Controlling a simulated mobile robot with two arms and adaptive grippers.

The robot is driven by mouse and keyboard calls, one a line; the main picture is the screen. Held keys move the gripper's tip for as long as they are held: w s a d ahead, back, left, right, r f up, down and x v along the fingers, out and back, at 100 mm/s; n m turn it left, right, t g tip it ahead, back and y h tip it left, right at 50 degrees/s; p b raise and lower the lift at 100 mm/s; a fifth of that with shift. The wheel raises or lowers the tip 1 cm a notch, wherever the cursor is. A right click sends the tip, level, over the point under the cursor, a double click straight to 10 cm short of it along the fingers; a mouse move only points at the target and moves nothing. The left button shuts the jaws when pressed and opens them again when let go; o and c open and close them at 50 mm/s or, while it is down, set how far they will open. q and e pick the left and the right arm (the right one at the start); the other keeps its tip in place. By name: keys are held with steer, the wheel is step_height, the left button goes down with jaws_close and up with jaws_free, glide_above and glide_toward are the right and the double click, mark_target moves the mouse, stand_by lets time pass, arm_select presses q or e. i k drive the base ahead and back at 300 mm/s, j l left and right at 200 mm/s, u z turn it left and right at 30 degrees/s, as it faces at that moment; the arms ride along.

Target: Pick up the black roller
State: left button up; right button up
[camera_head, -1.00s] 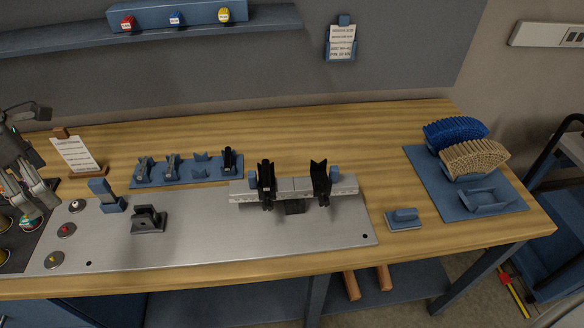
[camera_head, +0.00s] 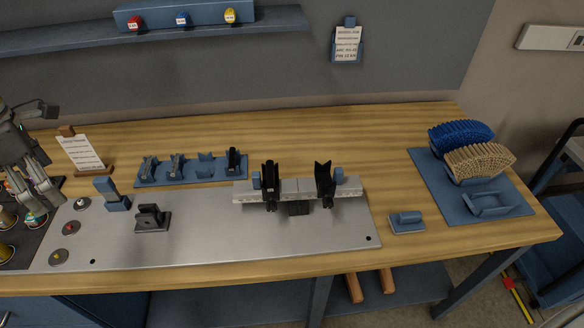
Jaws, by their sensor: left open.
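A blue rack (camera_head: 190,180) with V-shaped cradles lies at the back of the wooden table. A black roller (camera_head: 233,157) appears to rest in its rightmost cradle. The cradle beside it looks empty, and the two on the left hold greyer pieces (camera_head: 176,163). A black holder (camera_head: 270,180) and a second black holder (camera_head: 324,180) stand on a light rail. My left gripper (camera_head: 36,190) is open at the left edge, above a dark mat and well left of the rack. Its fingers partly cover round pieces there. My right gripper is out of view.
A metal plate (camera_head: 200,240) covers the front of the table and bears a dark bracket (camera_head: 152,217) and a blue stand (camera_head: 110,194). A note stand (camera_head: 80,152) is near my left gripper. A blue tray (camera_head: 430,180) with bristly bundles is at right.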

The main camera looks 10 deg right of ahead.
mark_target(232, 151)
steer(key=i+j+z, duration=0.2)
steer(key=z, duration=0.2)
steer(key=i+j+z, duration=0.1)
steer(key=j+z, duration=0.25)
steer(key=i+j+z, duration=0.1)
steer(key=j+z, duration=0.65)
